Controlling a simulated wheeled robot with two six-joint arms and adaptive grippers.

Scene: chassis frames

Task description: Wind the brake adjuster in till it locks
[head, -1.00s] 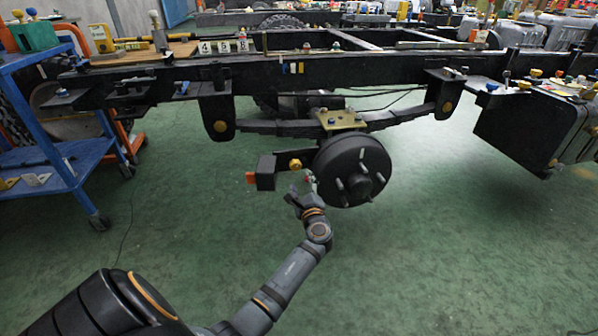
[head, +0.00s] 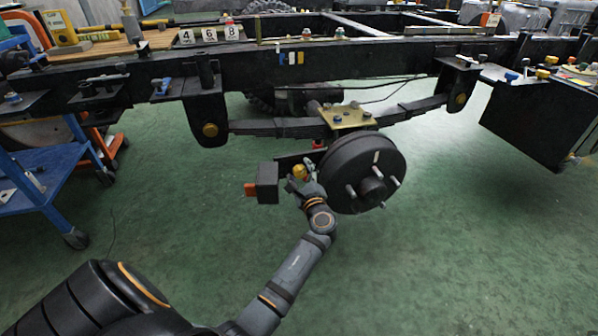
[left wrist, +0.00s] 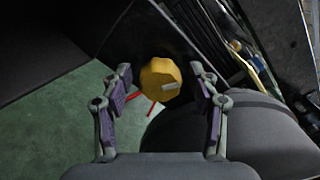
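The brake adjuster shows as a yellow knob (head: 299,171) beside the black brake drum (head: 366,172), between it and a small black box. In the left wrist view the knob (left wrist: 160,79) is faceted, with a pale mark on its face. My left gripper (head: 302,182) is at the knob, reaching up from below and partly covering it. In the left wrist view its two fingers stand apart on either side of the knob, with visible gaps on both sides. My right gripper is not in view.
The black box (head: 267,183) with an orange end sits just left of the knob. The drum is close on the right. The leaf spring (head: 270,127) and chassis rail (head: 350,60) run above. A blue cart (head: 45,185) stands at the left. Green floor below is clear.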

